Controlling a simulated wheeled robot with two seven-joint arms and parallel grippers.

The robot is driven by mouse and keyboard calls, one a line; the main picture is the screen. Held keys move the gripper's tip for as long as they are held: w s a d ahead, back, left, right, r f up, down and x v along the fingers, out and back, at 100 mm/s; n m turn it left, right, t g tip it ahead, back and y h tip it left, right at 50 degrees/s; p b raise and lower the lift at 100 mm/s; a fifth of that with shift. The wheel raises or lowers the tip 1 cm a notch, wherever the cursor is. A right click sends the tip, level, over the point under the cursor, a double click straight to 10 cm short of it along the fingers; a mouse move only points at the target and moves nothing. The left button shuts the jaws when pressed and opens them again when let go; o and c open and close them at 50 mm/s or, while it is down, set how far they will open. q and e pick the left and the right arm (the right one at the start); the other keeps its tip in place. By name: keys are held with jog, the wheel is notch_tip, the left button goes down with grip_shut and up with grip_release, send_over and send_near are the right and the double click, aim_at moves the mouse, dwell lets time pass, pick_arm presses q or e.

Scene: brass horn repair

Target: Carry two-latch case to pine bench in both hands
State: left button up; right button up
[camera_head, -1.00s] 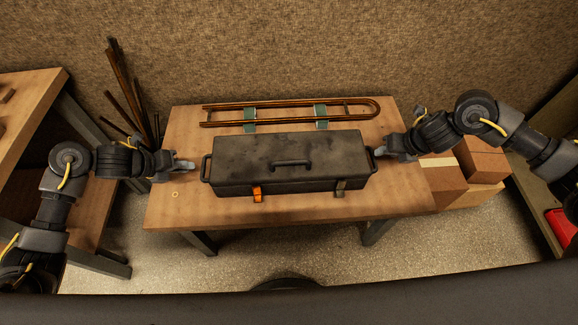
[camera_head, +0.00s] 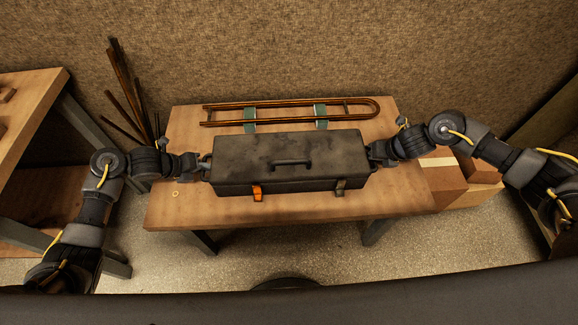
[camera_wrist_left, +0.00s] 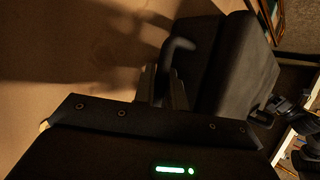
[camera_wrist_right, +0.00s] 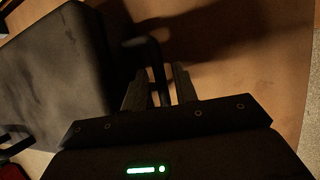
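The dark two-latch case (camera_head: 235,165) lies lengthwise on a wooden-topped bench (camera_head: 400,203). Its front has an orange latch (camera_head: 257,192) and a dark latch (camera_head: 340,187). My left gripper (camera_head: 204,167) is at the left end handle (camera_wrist_left: 180,44); its fingers (camera_wrist_left: 162,88) stand close on either side of the bar, and contact is unclear. My right gripper (camera_head: 374,154) is at the right end handle (camera_wrist_right: 153,52); its fingers (camera_wrist_right: 160,88) are apart around the bar, with a gap visible. The end handles are mostly hidden in the head view.
A long brass slide (camera_head: 290,104) rests on green supports behind the case. Another wooden bench (camera_head: 30,107) stands at the left; whether either bench is pine is unclear. Dark rods (camera_head: 122,85) lean behind. Wooden boxes (camera_head: 445,180) stand to the right. Floor is open in front.

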grip_shut()
jog(key=shift+w, duration=0.1)
dwell(1.2)
